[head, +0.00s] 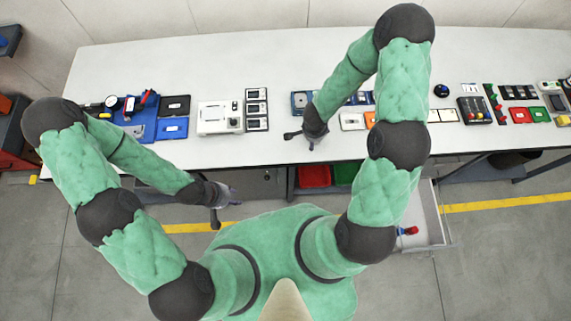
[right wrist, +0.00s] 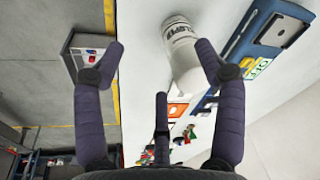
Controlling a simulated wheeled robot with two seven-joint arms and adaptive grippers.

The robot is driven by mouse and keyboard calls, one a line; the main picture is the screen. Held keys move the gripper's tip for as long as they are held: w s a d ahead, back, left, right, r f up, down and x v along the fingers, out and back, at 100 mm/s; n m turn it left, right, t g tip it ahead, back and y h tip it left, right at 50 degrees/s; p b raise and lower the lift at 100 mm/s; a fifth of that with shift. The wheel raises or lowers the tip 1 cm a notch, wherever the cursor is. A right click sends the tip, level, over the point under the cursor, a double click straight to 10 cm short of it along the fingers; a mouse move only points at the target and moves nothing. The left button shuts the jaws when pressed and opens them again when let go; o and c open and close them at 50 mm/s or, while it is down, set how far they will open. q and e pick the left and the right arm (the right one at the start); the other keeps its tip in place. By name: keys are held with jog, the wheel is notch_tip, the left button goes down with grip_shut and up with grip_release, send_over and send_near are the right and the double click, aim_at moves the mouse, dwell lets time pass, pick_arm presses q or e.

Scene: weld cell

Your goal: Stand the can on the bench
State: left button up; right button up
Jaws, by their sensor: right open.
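A whitish-grey can with dark lettering (right wrist: 180,42) shows in the right wrist view, over the white bench top (right wrist: 150,70). In the head view my right gripper (head: 308,137) is over the bench's front edge (head: 270,158). My left gripper (head: 218,200) hangs in front of the bench; its finger opening is unclear.
A blue tray (head: 150,118), a white device (head: 220,118) and small dark boxes (head: 257,110) stand on the bench's left part. Several tools and trays crowd the right. A drawer (head: 430,225) is open at right front. Red (head: 313,176) and green bins sit below.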

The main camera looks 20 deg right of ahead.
jog(key=s+a+f+n+y, duration=0.1)
jog(key=s+a+n+y, duration=0.1)
jog(key=s+a+n, duration=0.2)
jog(key=s+a+f+n+g+y, duration=0.1)
jog(key=s+a+f+n+y, duration=0.1)
jog(key=s+a+n, duration=0.3)
jog(key=s+a+y, duration=0.1)
jog(key=s+a, duration=0.2)
jog(key=a, duration=0.2)
jog(key=shift+s+a+n, duration=0.25)
jog(key=shift+a+n, duration=0.05)
jog(key=shift+a, duration=0.1)
